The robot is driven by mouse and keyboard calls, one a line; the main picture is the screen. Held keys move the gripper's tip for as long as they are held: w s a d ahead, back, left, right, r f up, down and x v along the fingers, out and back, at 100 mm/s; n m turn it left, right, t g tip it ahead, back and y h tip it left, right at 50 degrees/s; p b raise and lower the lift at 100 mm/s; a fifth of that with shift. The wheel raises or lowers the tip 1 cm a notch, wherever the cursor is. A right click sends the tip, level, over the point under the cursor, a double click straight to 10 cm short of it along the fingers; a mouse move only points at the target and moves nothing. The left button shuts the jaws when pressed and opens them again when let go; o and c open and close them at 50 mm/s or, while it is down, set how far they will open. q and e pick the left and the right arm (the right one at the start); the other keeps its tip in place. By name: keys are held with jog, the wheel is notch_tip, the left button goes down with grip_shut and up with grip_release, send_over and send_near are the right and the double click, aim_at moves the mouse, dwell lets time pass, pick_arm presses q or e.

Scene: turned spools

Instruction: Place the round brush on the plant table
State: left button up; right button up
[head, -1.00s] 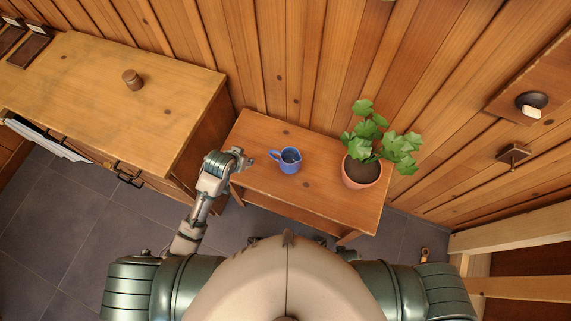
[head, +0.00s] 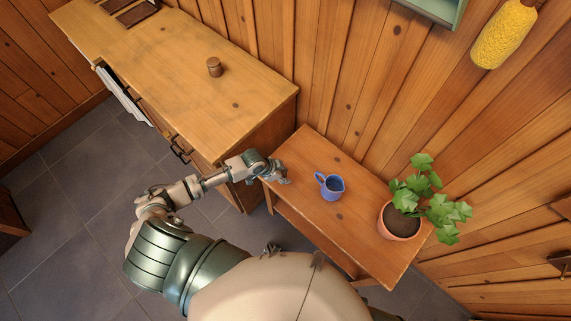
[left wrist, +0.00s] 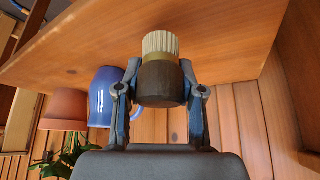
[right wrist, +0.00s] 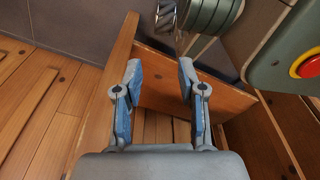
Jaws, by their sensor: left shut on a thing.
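The plant table (head: 308,158) is a small wooden table against the plank wall. It bears a blue mug (head: 330,187) in its middle and a potted plant (head: 402,222) at its right end. My left gripper (head: 280,175) is at the table's left end. In the left wrist view it is shut on the round brush (left wrist: 159,84), which has a dark body, a brass-coloured band and pale bristles. The bristles point at the table top (left wrist: 225,50); I cannot tell whether they touch it. In the right wrist view my right gripper (right wrist: 158,85) is open and empty.
A longer wooden cabinet (head: 165,55) stands left of the table, with a small turned wooden piece (head: 214,67) on it. A yellow object (head: 503,32) hangs on the wall. The table top is clear between my left gripper and the mug.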

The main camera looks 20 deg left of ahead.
pick_arm(q)
jog(key=w+a, duration=0.2)
jog(key=w, duration=0.1)
jog(key=w+a+f, duration=0.1)
jog(key=w+a, duration=0.1)
jog(key=shift+w+b, duration=0.25)
jog(key=shift+b, duration=0.15)
jog(key=shift+w+a+f, duration=0.15)
jog(key=shift+w+a, duration=0.1)
jog(key=shift+w, duration=0.15)
jog(key=f, duration=0.1)
jog(key=d+f, duration=0.1)
jog(key=f, duration=0.1)
jog(key=shift+b, duration=0.35)
pick_arm(e)
jog(key=w+r, duration=0.3)
jog(key=shift+w+a, duration=0.25)
jog(key=shift+a, duration=0.1)
pick_arm(q)
jog(key=shift+a+f, duration=0.1)
jog(key=shift+a, duration=0.05)
jog(key=o, duration=1)
jog(key=shift+a+f, duration=0.1)
jog(key=shift+a, duration=0.2)
pick_arm(e)
jog(key=shift+w+a+r, duration=0.1)
jog(key=shift+a+r, duration=0.15)
jog(key=shift+a, duration=0.1)
pick_arm(q)
jog(key=shift+d, duration=0.2)
